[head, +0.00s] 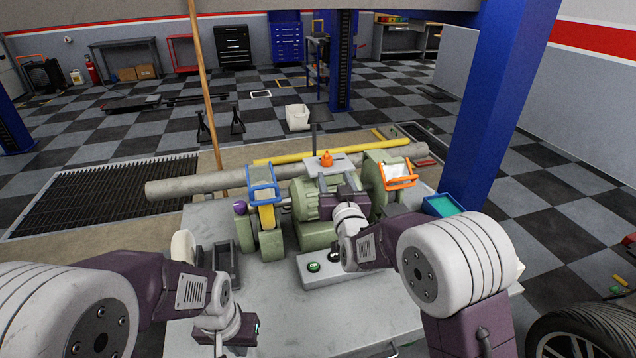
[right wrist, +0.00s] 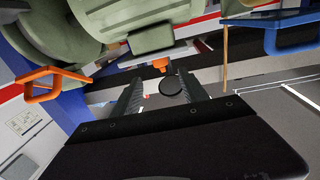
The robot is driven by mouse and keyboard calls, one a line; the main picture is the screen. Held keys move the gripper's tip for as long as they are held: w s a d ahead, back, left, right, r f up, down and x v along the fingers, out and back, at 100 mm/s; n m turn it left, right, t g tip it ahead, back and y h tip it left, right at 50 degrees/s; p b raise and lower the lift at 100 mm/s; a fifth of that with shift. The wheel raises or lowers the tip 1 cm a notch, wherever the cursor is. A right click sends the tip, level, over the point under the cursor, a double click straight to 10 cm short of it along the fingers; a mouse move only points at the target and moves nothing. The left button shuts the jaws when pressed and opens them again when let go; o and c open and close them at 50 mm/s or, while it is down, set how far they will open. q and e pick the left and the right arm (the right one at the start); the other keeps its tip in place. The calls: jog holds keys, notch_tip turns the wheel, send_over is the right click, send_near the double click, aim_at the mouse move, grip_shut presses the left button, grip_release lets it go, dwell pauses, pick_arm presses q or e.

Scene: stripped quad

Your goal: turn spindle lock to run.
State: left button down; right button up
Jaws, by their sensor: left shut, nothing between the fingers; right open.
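The green bench grinder (head: 315,232) stands on the grey bench, with a blue-framed guard (head: 263,192) on its left and an orange-framed guard (head: 397,175) on its right. A small orange knob (head: 326,159) shows above the grinder's middle; I cannot tell for certain that it is the spindle lock. My right gripper (head: 328,190) is over the grinder's middle. In the right wrist view, the fingers of my right gripper (right wrist: 158,84) are open, with the orange knob (right wrist: 160,64) beyond them. My left gripper (head: 250,332) is shut and empty over the bench's front left.
A dark tray (head: 229,263) lies left, and a teal bin (head: 443,205) stands right. A grey pipe (head: 190,186) and blue post (head: 500,100) are behind. The bench's front middle is clear.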

aim_at(328, 161)
jog(key=shift+w+a+r+p, duration=0.15)
jog(key=shift+w+r+p, duration=0.05)
jog(key=shift+w+p, duration=0.35)
jog(key=shift+w+a+r+p, duration=0.15)
jog(key=shift+w+p, duration=0.3)
jog(key=shift+p, duration=0.1)
jog(key=w, duration=0.4)
jog(key=w+a+p, duration=0.1)
jog(key=w, duration=0.2)
jog(key=shift+a+f, duration=0.1)
jog(key=shift+f, duration=0.15)
